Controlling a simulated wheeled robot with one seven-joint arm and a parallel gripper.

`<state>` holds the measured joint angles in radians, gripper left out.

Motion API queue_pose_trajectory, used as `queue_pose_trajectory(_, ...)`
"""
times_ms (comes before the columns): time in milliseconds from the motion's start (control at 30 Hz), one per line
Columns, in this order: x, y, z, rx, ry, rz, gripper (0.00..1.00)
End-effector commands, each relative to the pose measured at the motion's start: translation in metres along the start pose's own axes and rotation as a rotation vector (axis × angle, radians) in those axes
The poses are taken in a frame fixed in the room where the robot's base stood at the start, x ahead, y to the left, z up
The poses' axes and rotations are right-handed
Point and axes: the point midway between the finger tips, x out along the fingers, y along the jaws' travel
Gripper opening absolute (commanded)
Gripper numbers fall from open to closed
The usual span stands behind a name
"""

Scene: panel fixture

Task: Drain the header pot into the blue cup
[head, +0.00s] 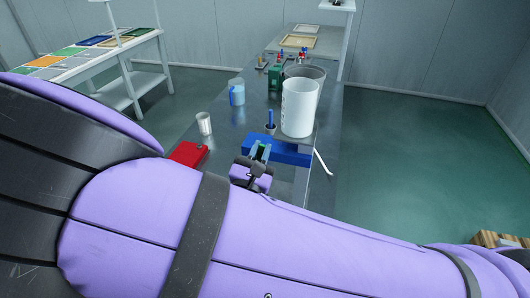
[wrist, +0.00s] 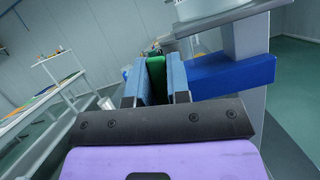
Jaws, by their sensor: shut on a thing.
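The header pot, a tall white cylinder with faint marks on its side (head: 298,108), stands raised above the bench; its underside shows at the top of the wrist view (wrist: 215,8). The blue cup (head: 237,94), light blue with a handle, stands upright on the bench, left of the pot and apart from it. My gripper (head: 262,151) is in front of the pot, beside a dark blue bar (head: 283,153). In the wrist view, my gripper's blue fingers (wrist: 158,78) are shut on a green piece (wrist: 156,66). What the green piece joins is hidden.
A metal cup (head: 204,123) and a red box (head: 187,154) stand left of my gripper. A blue-handled tool in a holder (head: 270,124) is left of the pot. A white bent tube (head: 323,162) is at the right edge. A grey pot (head: 318,74) stands behind.

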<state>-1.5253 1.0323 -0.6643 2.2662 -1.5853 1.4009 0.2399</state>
Motion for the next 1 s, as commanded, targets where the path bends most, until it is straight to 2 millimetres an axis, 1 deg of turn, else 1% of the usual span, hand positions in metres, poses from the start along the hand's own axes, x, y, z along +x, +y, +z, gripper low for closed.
queue_pose_trajectory(200, -0.0009, 0.0051, -0.0008, -0.107, 0.003, 0.046, 0.00)
queue_pose_trajectory(400, -0.0011, 0.0074, -0.0014, -0.159, 0.004, 0.067, 0.00)
queue_pose_trajectory(933, -0.0014, 0.0085, -0.0016, -0.178, 0.004, 0.075, 0.00)
queue_pose_trajectory(967, -0.0014, 0.0085, -0.0016, -0.178, 0.004, 0.075, 0.24)
queue_pose_trajectory(1000, -0.0014, 0.0084, -0.0016, -0.178, 0.003, 0.075, 0.33)
